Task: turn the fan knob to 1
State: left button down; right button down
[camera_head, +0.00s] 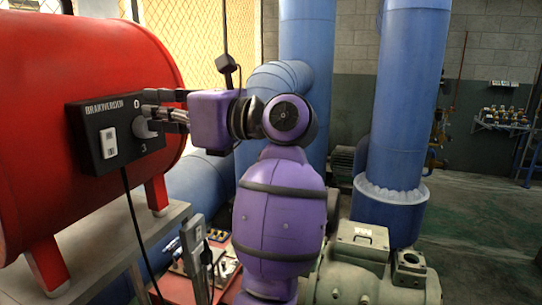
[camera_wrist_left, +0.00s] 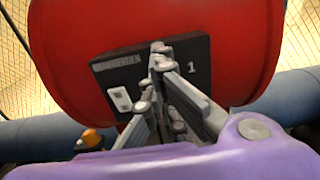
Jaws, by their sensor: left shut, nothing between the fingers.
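A black control box (camera_head: 95,142) is mounted on the front of a red tank. The knob's pointer direction and any finger contact cannot be told. My right gripper is not in view.
The red tank (camera_head: 90,60) stands on a grey table (camera_head: 105,250). A black cable (camera_head: 135,220) hangs from the box. Large blue pipes (camera_head: 400,100) and a grey-green machine (camera_head: 365,265) stand to the right. Open floor lies at the far right.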

pick_arm(q)
jog(key=shift+a+f, duration=0.15)
jog(key=shift+f, duration=0.15)
jog(key=shift+w, duration=0.35)
jog(key=shift+w, duration=0.3)
dwell(0.5)
